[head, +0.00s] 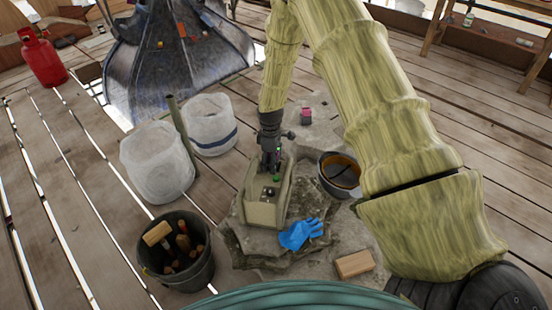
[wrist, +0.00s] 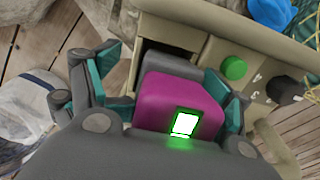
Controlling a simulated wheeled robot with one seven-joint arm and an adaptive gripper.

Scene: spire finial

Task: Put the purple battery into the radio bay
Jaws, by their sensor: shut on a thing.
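The purple battery (wrist: 165,101), a magenta block with a grey end and a glowing green-white panel, is between the two fingers of my gripper (wrist: 172,100) in the wrist view. The fingers are shut on its sides. The beige radio (wrist: 215,52) lies just beyond, with a dark rectangular bay (wrist: 150,52) partly hidden by the battery. The battery's grey end is at the bay opening; I cannot tell how far inside it is. In the head view my gripper (head: 271,160) points down at the radio (head: 265,212), and the battery is hidden.
The radio has a green knob (wrist: 233,68) and a dark knob (wrist: 284,91). It stands on a stone slab with a blue glove (head: 301,234), a black bucket (head: 340,173) and a brick (head: 355,264) around it. A small pink object (head: 306,116) lies behind.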

